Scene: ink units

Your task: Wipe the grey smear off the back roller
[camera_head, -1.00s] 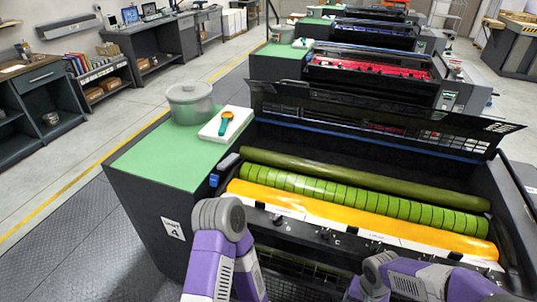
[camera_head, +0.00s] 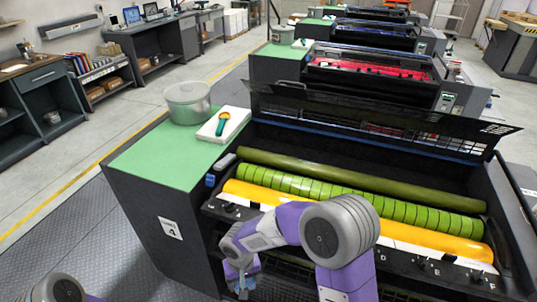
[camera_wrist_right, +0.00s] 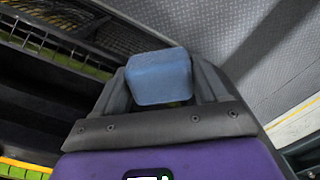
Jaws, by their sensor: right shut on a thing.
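The back roller (camera_head: 360,181) is the dark olive one at the rear of the open ink unit. I cannot make out a smear on it at this size. In the wrist view my right gripper (camera_wrist_right: 160,95) is shut on a blue block (camera_wrist_right: 160,76) with rounded edges. In the head view my right gripper (camera_head: 243,284) hangs low in front of the unit's front left, apart from the rollers, and the block is hard to make out there. My left gripper is out of view; only part of the left arm shows at the bottom left.
In front of the back roller lie a banded green roller (camera_head: 365,205) and a yellow-orange roller (camera_head: 410,234). A raised grille guard (camera_head: 375,135) stands behind. A lidded tub (camera_head: 187,103) and a white tray (camera_head: 224,126) with a green-handled tool sit on the green top (camera_head: 150,158).

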